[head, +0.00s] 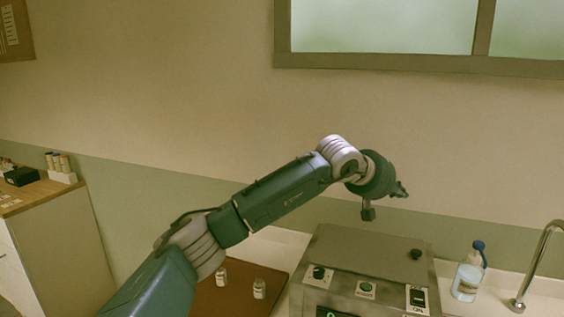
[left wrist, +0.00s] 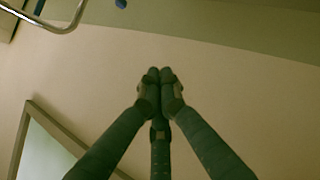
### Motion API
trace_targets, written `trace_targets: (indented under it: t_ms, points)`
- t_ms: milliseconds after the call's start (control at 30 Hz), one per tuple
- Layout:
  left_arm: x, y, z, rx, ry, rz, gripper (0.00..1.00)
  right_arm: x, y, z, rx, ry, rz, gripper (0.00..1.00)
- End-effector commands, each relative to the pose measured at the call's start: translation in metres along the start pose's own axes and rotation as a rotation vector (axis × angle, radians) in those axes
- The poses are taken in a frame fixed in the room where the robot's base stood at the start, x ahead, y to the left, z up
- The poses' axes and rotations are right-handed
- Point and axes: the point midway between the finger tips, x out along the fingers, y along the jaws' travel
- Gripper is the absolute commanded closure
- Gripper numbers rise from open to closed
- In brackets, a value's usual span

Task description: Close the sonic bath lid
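The sonic bath (head: 345,290) is a grey metal box on the counter at the lower right of the head view, with knobs and labels on its front. Its lid (head: 360,248) looks flat on top, with a small black knob (head: 415,254) near the right side. My left gripper (head: 403,190) is in the air above and behind the bath, apart from it. In the left wrist view its fingertips (left wrist: 160,76) meet with nothing between them. The bath is not in the left wrist view. My right gripper is not in view.
A clear bottle with a blue top (head: 468,275) stands right of the bath, beside a metal tap (head: 535,265). Two small jars (head: 259,289) (head: 221,276) stand on a brown mat (head: 240,302) to the left. A wooden-topped cabinet (head: 55,215) is at far left.

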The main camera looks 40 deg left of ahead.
Motion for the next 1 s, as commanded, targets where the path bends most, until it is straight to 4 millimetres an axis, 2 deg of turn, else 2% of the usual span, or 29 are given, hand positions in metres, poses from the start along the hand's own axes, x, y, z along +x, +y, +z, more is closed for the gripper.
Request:
trace_targets:
  t_ms: [100, 367, 400, 500, 733, 1000]
  points:
    - [0.024, 0.0, 0.025, 0.085, -0.002, -0.077, 1.0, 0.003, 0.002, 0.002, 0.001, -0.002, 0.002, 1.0]
    - [0.069, -0.014, 0.071, 0.347, 0.003, -0.334, 1.0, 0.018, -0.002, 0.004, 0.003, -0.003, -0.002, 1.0]
    - [0.075, -0.023, 0.076, 0.336, 0.0, -0.331, 1.0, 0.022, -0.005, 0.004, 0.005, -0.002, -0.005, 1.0]
    - [0.087, -0.029, 0.089, 0.332, 0.0, -0.325, 1.0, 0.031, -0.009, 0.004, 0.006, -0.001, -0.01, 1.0]
    - [0.106, -0.042, 0.108, 0.329, 0.0, -0.322, 1.0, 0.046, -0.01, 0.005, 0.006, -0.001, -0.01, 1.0]
    - [0.113, -0.047, 0.115, 0.328, 0.0, -0.322, 1.0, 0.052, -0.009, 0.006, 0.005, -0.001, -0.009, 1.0]
